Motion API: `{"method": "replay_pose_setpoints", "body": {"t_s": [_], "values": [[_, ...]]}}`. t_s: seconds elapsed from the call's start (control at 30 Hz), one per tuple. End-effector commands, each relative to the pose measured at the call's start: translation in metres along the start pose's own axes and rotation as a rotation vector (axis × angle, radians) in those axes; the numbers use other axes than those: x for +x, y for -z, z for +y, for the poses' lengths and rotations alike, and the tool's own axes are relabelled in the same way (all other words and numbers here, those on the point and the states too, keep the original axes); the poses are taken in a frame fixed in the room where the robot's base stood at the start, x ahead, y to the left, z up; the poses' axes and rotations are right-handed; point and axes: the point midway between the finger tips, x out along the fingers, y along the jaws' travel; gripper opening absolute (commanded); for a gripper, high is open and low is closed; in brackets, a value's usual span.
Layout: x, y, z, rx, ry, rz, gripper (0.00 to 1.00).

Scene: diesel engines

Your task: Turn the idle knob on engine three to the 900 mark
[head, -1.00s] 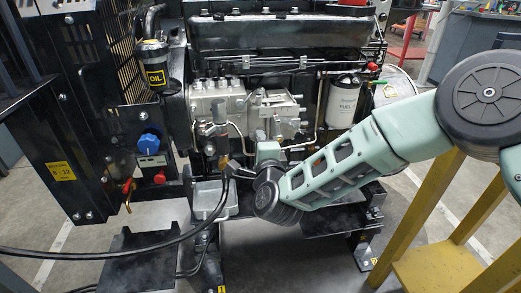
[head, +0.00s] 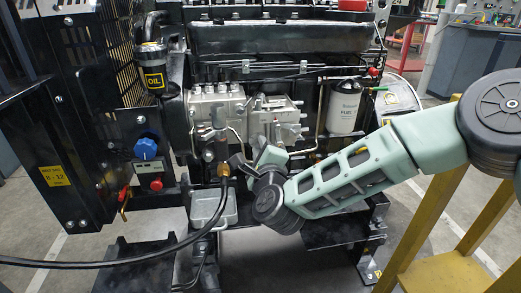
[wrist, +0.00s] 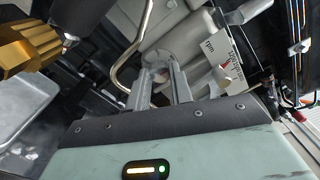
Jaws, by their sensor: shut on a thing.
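My gripper (wrist: 162,88) is shut on a pale grey round knob (wrist: 156,60) on the engine's side, in the wrist view. The knob is mostly hidden between the two fingers. A white plate marked "rpm" (wrist: 217,55) with small scale marks sits just right of it; I cannot read which mark the knob points at. In the head view my gripper's body (head: 268,158) is in front of the engine (head: 275,40), below the grey injection pump (head: 217,108). The fingertips and knob are hidden there.
A brass hex fitting (wrist: 28,45) and a bent metal pipe (wrist: 138,45) are close left of my fingers. A blue knob (head: 146,148) and red button (head: 156,184) are on the left panel. A black hose (head: 110,262) crosses low. A yellow stand (head: 425,225) is at right.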

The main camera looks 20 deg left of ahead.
Motion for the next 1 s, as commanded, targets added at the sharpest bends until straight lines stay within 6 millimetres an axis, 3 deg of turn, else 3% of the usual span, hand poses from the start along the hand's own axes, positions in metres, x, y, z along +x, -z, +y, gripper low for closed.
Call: {"method": "replay_pose_setpoints", "body": {"t_s": [0.17,0.2,0.27,0.67,0.77,1.0], "values": [[-0.001,0.000,0.001,-0.001,-0.003,0.000,0.00],[-0.001,0.000,0.001,-0.001,-0.003,0.000,0.30],[-0.001,0.000,0.001,-0.001,-0.002,0.000,0.44],[-0.008,0.000,0.000,-0.002,-0.002,0.000,0.44],[-0.023,-0.001,0.000,-0.002,-0.004,-0.001,0.44],[-0.077,-0.001,0.000,-0.002,-0.006,-0.001,0.44]]}}
